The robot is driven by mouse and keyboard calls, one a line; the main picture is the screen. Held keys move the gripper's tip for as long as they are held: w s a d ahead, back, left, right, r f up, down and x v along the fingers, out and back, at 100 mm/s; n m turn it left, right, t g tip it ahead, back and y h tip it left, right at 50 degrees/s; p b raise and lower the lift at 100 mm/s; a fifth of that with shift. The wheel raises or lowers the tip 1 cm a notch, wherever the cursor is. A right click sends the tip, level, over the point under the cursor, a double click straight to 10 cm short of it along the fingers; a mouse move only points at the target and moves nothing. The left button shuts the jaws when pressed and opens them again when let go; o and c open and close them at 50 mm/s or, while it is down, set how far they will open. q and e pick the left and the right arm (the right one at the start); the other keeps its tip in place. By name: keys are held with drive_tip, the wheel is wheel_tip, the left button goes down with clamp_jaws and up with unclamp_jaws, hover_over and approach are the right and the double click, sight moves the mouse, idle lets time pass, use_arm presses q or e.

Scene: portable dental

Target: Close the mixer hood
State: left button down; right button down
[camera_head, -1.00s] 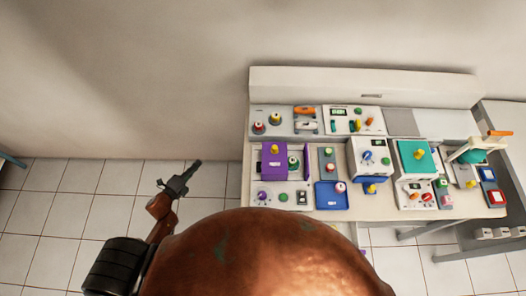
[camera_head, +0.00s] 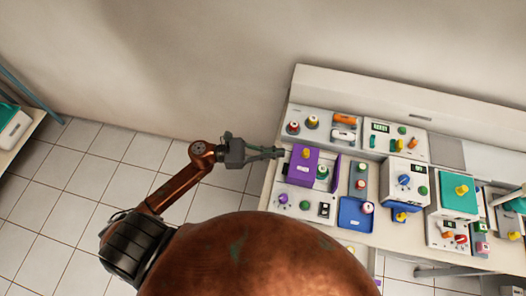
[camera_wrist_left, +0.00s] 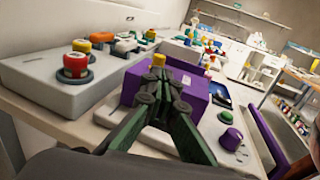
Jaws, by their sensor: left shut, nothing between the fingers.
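A purple hood with a yellow knob (camera_head: 303,166) sits on a white unit at the left end of the bench; I take it for the mixer hood. A green-capped jar (camera_head: 322,172) stands to its right, uncovered. My left gripper (camera_head: 281,153) is shut and empty at the left side of the hood. In the left wrist view, its fingers (camera_wrist_left: 158,68) overlap the purple hood (camera_wrist_left: 188,82); whether they touch it I cannot tell.
A grey unit with red and yellow knobs (camera_wrist_left: 75,66) stands beside the hood, close to my left gripper. A purple dial (camera_head: 283,198) sits in front of the hood. A blue tray (camera_head: 350,219) and other devices stand to the right. The floor left of the bench is clear.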

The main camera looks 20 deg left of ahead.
sight(300, 160)
use_arm(q)
drive_tip(key=x, duration=0.5)
drive_tip(key=shift+w+d, duration=0.2)
drive_tip(key=shift+d, duration=0.05)
use_arm(e)
drive_tip(key=shift+w+a+r, duration=0.1)
drive_tip(key=shift+w+r, duration=0.2)
drive_tip(key=shift+w, duration=0.3)
use_arm(q)
drive_tip(key=x, duration=0.2)
drive_tip(key=s+x, duration=0.1)
drive_tip(key=x, duration=0.4)
drive_tip(key=shift+s+d, duration=0.25)
drive_tip(key=shift+d, duration=0.25)
use_arm(e)
drive_tip(key=shift+s+f, duration=0.15)
drive_tip(key=shift+f, duration=0.2)
